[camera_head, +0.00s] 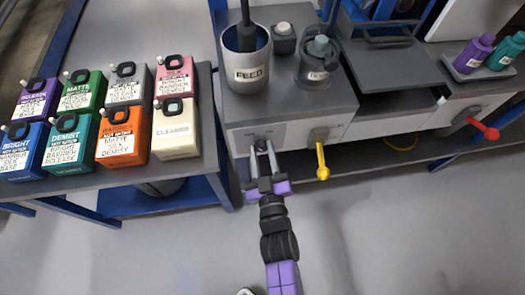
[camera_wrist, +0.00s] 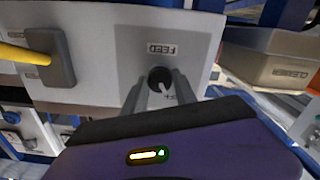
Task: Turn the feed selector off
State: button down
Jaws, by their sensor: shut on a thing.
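The feed selector (camera_wrist: 160,78) is a dark round knob under a FEED label (camera_wrist: 162,49) on a grey panel plate. In the head view the knob (camera_head: 260,143) sits on the machine's front face, below the FEED pot. My gripper (camera_head: 264,160) reaches it from the front, with its fingers around the knob. In the wrist view my gripper (camera_wrist: 162,93) is shut on the knob, one finger on each side. The fingers hide part of the knob and the plate's lower markings. I cannot tell which setting the knob points at.
A yellow lever (camera_head: 322,160) sticks out just right of the selector, and a red lever (camera_head: 483,127) is farther right. The FEED pot (camera_head: 246,74) stands above. A side table at left bears several coloured containers (camera_head: 120,132). The floor in front is clear.

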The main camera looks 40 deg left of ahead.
jog(key=c, duration=1)
grip_release()
jog(key=p+v, duration=0.1)
jog(key=v, duration=0.7)
